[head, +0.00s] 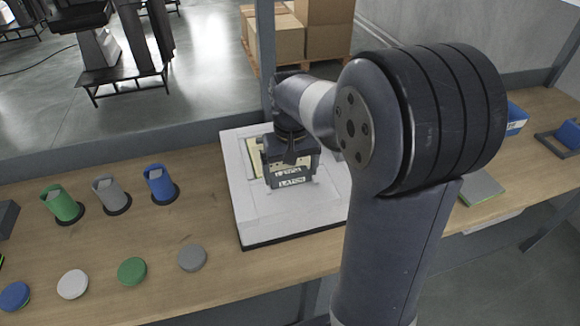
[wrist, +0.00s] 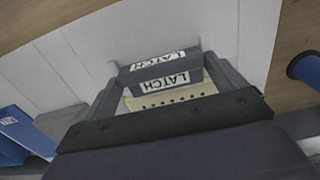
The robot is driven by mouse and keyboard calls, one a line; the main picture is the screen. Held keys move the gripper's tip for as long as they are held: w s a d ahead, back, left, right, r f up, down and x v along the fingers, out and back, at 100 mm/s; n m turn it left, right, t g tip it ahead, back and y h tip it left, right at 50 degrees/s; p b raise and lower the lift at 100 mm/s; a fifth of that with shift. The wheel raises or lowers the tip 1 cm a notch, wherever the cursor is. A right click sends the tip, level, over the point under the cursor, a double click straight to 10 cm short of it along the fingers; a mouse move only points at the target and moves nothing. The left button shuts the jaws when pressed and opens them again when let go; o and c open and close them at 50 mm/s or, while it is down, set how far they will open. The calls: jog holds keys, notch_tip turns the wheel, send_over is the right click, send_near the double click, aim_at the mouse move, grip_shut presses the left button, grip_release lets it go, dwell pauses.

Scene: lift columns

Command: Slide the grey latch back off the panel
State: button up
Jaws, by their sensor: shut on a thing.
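The grey latch (head: 293,181) is a dark grey block with white LATCH labels on two faces. It sits on the white housing (head: 255,222) near the middle of the bench. My gripper (head: 289,168) reaches down over it. In the wrist view the latch (wrist: 165,80) lies between the two fingers of my gripper (wrist: 163,85), which are shut on it. A cream panel with a row of small dark holes (wrist: 170,98) shows below the latch in the wrist view. Part of the panel (head: 252,155) shows at the latch's left in the head view; the rest is hidden.
A blue bin (head: 516,119) stands at the far right.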

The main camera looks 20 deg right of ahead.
jog(key=o, duration=1.1)
notch_tip(320, 180, up, 11)
jog(key=shift+f, duration=0.1)
notch_tip(320, 180, down, 10)
jog(key=shift+f, duration=0.1)
jog(key=shift+w+f, duration=0.15)
jog(key=shift+f, duration=0.2)
jog(key=shift+w, duration=0.75)
jog(key=shift+s+r, duration=0.1)
